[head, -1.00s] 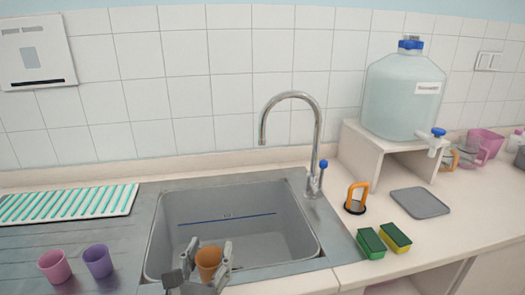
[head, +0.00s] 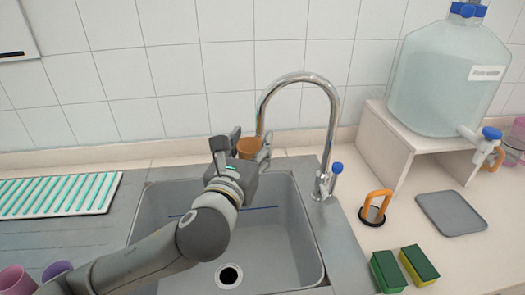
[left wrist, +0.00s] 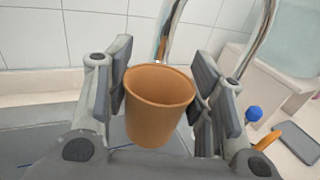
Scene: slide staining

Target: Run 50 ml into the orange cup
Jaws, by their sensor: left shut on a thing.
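The orange cup (head: 248,147) is held upright between the fingers of my left gripper (head: 244,158), over the back of the sink, close to the end of the tap's spout. In the left wrist view the cup (left wrist: 157,108) sits between both pads, mouth up. The part of its inside that shows looks empty. The curved steel tap (head: 333,115) has a blue-capped handle (head: 337,168) at its base. The spout end (left wrist: 166,45) shows just beyond the cup's rim; I cannot tell whether it is over the mouth. No running water shows. My right gripper is not in view.
The sink (head: 282,235) has a drain and a blue line. A large water bottle (head: 445,85) with a blue-handled spigot (head: 490,134) stands on a riser at right. Sponges (head: 387,271), an orange-handled thing (head: 375,205) and a grey mat (head: 452,213) lie right. Pink (head: 14,281) and purple cups (head: 57,270) stand left.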

